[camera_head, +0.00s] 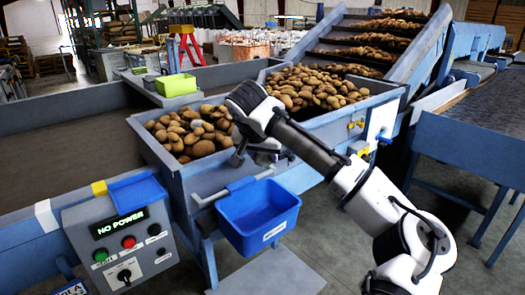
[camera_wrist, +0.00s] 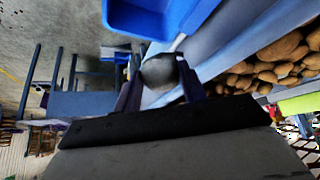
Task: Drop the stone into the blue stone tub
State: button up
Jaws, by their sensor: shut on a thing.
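The stone (camera_wrist: 159,71) is a grey, rounded lump between the two fingers of my gripper (camera_wrist: 158,63) in the wrist view. My gripper is shut on it. In the head view my gripper (camera_head: 240,155) hangs over the front edge of the potato bed, just above and left of the tub; the stone cannot be made out there. The blue stone tub (camera_head: 258,232) hangs on the front of the machine below a rail. Its inside looks empty. In the wrist view the tub (camera_wrist: 150,18) is at the top, beyond the fingertips and apart from the stone.
Potatoes (camera_head: 190,132) lie in the bed behind my gripper, with more on the conveyor (camera_head: 315,90). A control box (camera_head: 122,240) with buttons reads "NO POWER" at lower left. A green bin (camera_head: 176,85) stands on the far ledge.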

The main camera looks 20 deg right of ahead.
notch_tip(320, 180, down, 5)
jog(key=b, duration=0.3)
jog(key=shift+w+f, duration=0.1)
jog(key=shift+f, duration=0.05)
jog(key=o, duration=1.2)
jog(key=shift+c, duration=0.2)
jog(key=b+v, duration=0.2)
jog(key=v, duration=1.2)
